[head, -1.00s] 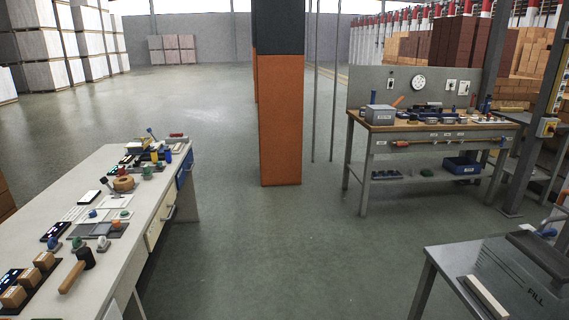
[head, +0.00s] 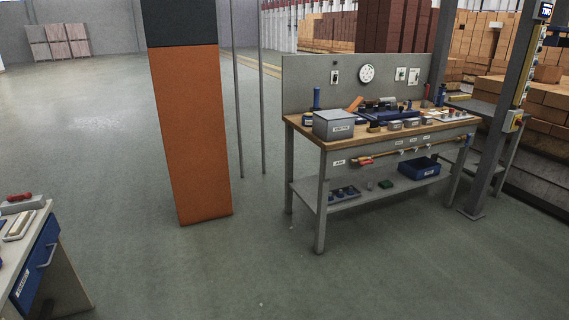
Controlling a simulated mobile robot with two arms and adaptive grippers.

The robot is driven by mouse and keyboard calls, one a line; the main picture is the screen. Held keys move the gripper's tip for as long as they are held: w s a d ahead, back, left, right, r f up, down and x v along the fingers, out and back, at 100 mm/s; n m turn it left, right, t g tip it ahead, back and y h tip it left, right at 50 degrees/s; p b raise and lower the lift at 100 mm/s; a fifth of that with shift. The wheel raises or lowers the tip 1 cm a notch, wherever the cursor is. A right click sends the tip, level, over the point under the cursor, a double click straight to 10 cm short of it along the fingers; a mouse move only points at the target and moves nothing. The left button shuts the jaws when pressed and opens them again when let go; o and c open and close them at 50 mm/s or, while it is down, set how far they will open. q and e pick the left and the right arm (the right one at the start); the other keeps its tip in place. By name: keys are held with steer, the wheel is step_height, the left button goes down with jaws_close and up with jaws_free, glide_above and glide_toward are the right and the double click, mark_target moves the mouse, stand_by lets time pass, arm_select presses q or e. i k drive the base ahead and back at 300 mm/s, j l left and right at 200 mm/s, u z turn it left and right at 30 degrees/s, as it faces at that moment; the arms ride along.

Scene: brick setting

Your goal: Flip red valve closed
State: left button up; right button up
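A thin pipe (head: 420,149) runs along the front of the wood-topped workbench (head: 330,144), below its top edge. At the pipe's left end, beside a small white label, is a small red part (head: 362,161) that looks like the red valve's handle. It appears to lie roughly along the pipe, but it is too small to tell its exact position. Neither of my grippers is in view.
An orange and black pillar (head: 187,130) stands left of the workbench, with two thin poles beside it. A grey desk (head: 62,265) is at the lower left. A grey post (head: 500,130) stands at the right. The floor before the workbench is clear.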

mark_target(362, 164)
steer(key=i+z, duration=0.3)
steer(key=i, duration=0.15)
steer(key=i+j+z, duration=0.1)
steer(key=i+z, duration=0.2)
steer(key=i+j+z, duration=0.3)
steer(key=i, duration=0.25)
steer(key=i+j+z, duration=0.25)
steer(key=i, duration=0.5)
steer(key=i+j+z, duration=0.3)
steer(key=i+j, duration=0.15)
steer(key=i, duration=0.3)
steer(key=i+j+z, duration=0.25)
steer(key=i+j, duration=0.35)
steer(key=i+l, duration=0.05)
steer(key=i, duration=0.1)
